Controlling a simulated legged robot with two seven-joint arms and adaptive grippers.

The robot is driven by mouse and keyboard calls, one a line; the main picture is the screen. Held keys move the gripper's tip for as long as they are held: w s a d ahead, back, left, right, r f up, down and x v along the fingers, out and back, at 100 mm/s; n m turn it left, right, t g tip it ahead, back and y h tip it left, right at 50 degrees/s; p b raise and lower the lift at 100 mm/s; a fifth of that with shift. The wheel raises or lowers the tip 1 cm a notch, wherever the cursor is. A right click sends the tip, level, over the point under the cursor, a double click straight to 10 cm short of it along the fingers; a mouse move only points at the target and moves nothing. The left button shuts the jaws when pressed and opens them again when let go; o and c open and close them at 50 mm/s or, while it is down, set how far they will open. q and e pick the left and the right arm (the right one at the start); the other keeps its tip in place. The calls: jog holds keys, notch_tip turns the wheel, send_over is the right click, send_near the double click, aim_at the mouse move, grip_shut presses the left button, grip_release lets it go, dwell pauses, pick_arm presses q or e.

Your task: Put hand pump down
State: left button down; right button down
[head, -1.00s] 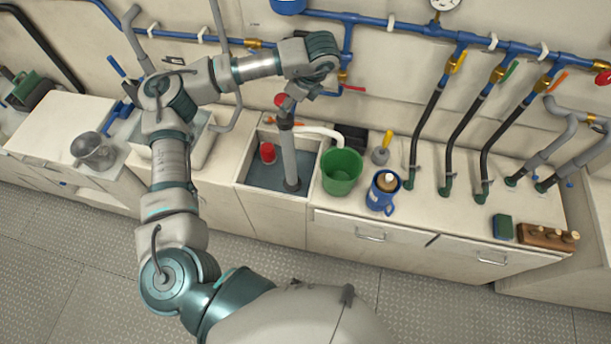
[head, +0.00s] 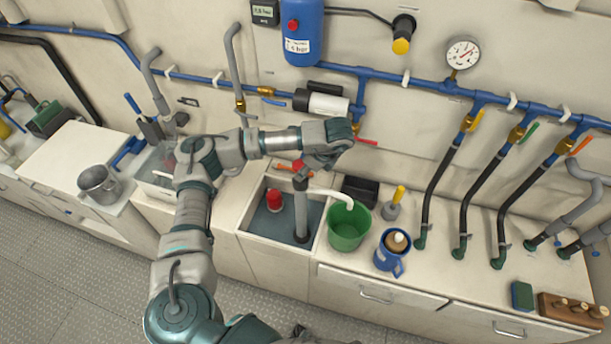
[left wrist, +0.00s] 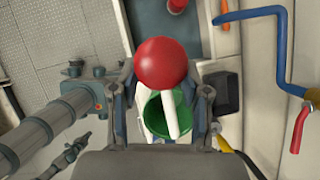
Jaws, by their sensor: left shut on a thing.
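The hand pump (head: 302,215) is a grey tube with a white curved spout; it stands roughly upright in the sink basin (head: 259,251). Its lower end is at the basin floor; I cannot tell whether it touches. My left gripper (head: 306,177) is shut on the pump's top end. In the left wrist view the gripper (left wrist: 163,100) has the pump's red ball knob (left wrist: 163,63) between its fingers. The spout points toward the green bucket (head: 347,232), which stands just right of the basin. My right gripper is out of view.
A red object (head: 274,200) is in the basin, left of the pump. A blue jug (head: 388,259) and a yellow-handled tool (head: 393,206) stand right of the bucket. Black hoses (head: 440,180) rise farther right. A steel pot (head: 98,184) stands at left. Blue pipes run along the wall.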

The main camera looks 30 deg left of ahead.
pick_arm(q)
notch_tip(320, 180, down, 2)
jog(key=shift+s+f, duration=0.1)
jog(key=shift+f, duration=0.1)
jog(key=c, duration=0.8)
grip_release()
jog(key=shift+o, duration=1.2)
jog(key=shift+d, duration=0.1)
jog(key=v, duration=1.2)
